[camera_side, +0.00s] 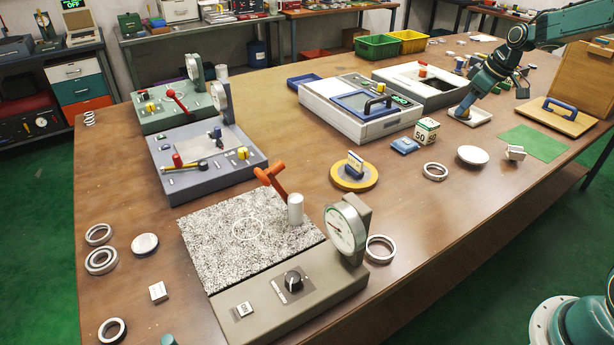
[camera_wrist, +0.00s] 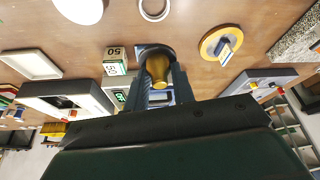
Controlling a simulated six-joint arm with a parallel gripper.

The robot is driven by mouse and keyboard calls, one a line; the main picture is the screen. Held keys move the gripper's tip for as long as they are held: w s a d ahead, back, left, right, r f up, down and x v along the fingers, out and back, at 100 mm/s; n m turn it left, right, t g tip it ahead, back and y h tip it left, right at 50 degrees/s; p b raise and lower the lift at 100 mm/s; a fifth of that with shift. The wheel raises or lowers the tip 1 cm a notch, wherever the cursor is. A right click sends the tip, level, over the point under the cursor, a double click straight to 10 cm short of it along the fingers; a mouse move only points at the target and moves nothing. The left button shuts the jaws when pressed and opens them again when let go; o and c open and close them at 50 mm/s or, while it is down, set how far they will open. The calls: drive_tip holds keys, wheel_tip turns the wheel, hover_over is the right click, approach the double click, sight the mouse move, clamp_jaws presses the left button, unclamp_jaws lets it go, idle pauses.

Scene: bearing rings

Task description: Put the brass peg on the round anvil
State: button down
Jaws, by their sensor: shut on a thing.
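The brass peg (camera_wrist: 157,68) stands between my gripper's two dark fingers in the wrist view. My gripper (camera_wrist: 159,88) is shut on it. In the side view my gripper (camera_side: 464,110) reaches in from the upper right, and the brass peg (camera_side: 462,113) shows small at its tip, in line with the white tray (camera_side: 483,119). In the wrist view that white tray (camera_wrist: 30,66) lies off to the left, apart from the peg. I cannot tell for sure which thing is the round anvil. A round pale disc (camera_side: 473,155) and a yellow round base (camera_side: 354,184) lie on the table.
A numbered cube (camera_side: 426,131), a blue block (camera_side: 405,146) and a ring (camera_side: 435,171) lie near. A grey-white instrument (camera_side: 345,105) stands left of my gripper. A speckled plate (camera_side: 215,245) with a dial gauge (camera_side: 345,228) is in front. Bare table lies between.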

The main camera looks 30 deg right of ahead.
drive_tip(key=d+r+m+g+h, duration=0.1)
drive_tip(key=d+m+h, duration=0.3)
drive_tip(key=d+m, duration=0.7)
drive_tip(key=shift+w+d+r+m, duration=0.4)
drive_tip(key=shift+d+r, duration=0.45)
drive_tip(key=shift+d, duration=1.25)
hover_over(472, 151)
drive_tip(key=s+a, duration=0.1)
wheel_tip(472, 151, down, 16)
drive_tip(key=shift+s+r, duration=0.1)
drive_tip(key=shift+r, duration=0.05)
drive_tip(key=shift+f, duration=2.15)
drive_tip(key=c, duration=1.2)
unclamp_jaws()
drive_tip(key=shift+f, duration=0.15)
drive_tip(key=shift+o, duration=0.2)
